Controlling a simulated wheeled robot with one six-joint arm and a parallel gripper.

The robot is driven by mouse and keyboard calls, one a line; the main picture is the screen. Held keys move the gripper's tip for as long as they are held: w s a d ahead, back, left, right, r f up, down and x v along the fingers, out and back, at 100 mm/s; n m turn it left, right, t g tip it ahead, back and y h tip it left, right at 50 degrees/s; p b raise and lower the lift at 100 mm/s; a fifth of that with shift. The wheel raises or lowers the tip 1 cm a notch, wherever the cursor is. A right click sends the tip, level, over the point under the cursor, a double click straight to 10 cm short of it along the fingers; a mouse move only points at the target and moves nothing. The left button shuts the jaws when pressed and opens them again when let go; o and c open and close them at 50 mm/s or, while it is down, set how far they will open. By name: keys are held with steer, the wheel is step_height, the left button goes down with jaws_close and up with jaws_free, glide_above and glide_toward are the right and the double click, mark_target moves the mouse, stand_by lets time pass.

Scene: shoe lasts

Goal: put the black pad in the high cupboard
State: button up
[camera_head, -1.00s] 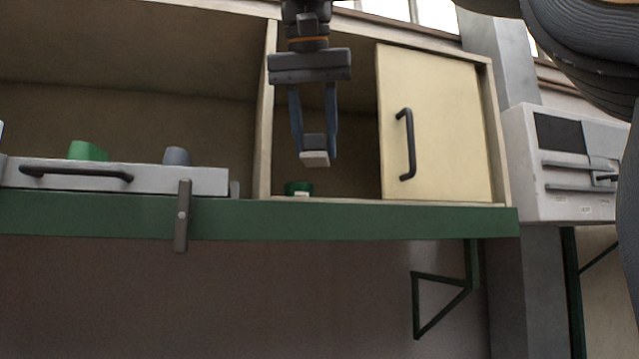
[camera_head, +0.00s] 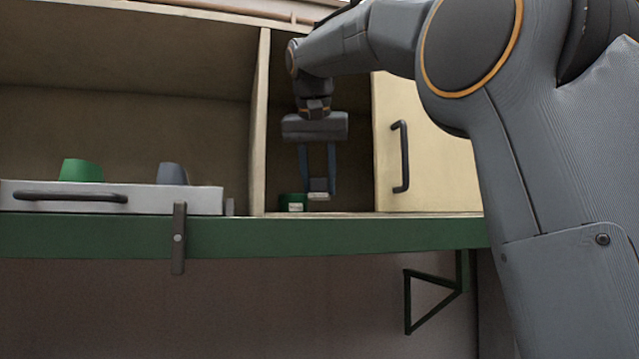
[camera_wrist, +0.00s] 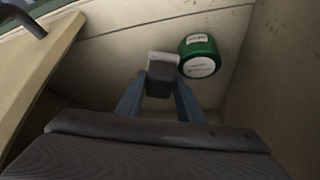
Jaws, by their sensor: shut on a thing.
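The black pad (camera_head: 318,185) is a small dark block with a pale face, held between the two blue fingers of my gripper (camera_head: 318,180). In the wrist view the pad (camera_wrist: 159,84) shows at the fingertips of my gripper (camera_wrist: 160,92), with its pale side at the far end. The high cupboard (camera_head: 355,150) is the compartment with the cream door, its left part open. My gripper is inside that opening, low and close above the cupboard floor. Whether the pad touches the floor I cannot tell.
A green round tin (camera_head: 292,202) with a white label stands in the cupboard just left of the pad. The cream door (camera_head: 425,150) with a dark handle covers the right part. A divider (camera_head: 259,120) bounds the left. A drawer (camera_head: 140,199) with green and grey cups is further left.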

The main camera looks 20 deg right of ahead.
steer(key=shift+f, duration=0.6)
steer(key=shift+f, duration=0.35)
steer(key=shift+f+b, duration=0.3)
steer(key=shift+b, duration=0.05)
steer(key=o, duration=1.1)
steer(key=shift+r, duration=0.1)
